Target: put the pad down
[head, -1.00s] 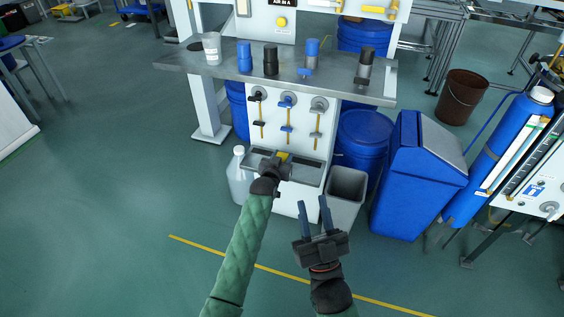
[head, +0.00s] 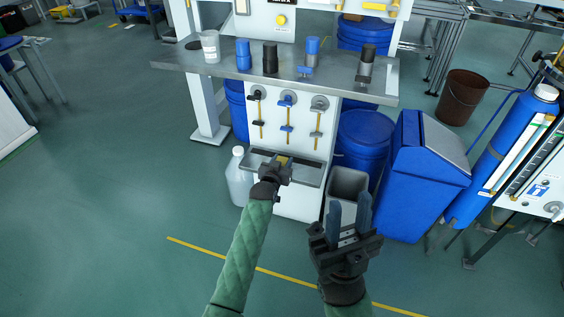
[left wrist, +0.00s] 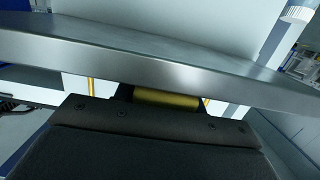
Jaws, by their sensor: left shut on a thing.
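The yellow pad (head: 283,160) is a small piece at the tip of my left gripper (head: 279,165), which is shut on it. In the left wrist view only a yellow strip of the pad (left wrist: 167,97) shows beyond the dark gripper body; the rest is hidden. In the head view the left gripper is in front of the shallow metal tray (head: 312,174) low on the white panel fixture; I cannot tell whether the pad touches it. My right gripper (head: 349,202) is open and empty, its two blue-grey fingers pointing up in front of the grey bin.
A steel shelf (head: 220,69) with several blue and black cylinders and a clear cup (head: 210,46) juts out above the tray. A white jug (head: 238,178) stands left of the tray, a grey bin (head: 347,180) and blue bin (head: 420,180) right.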

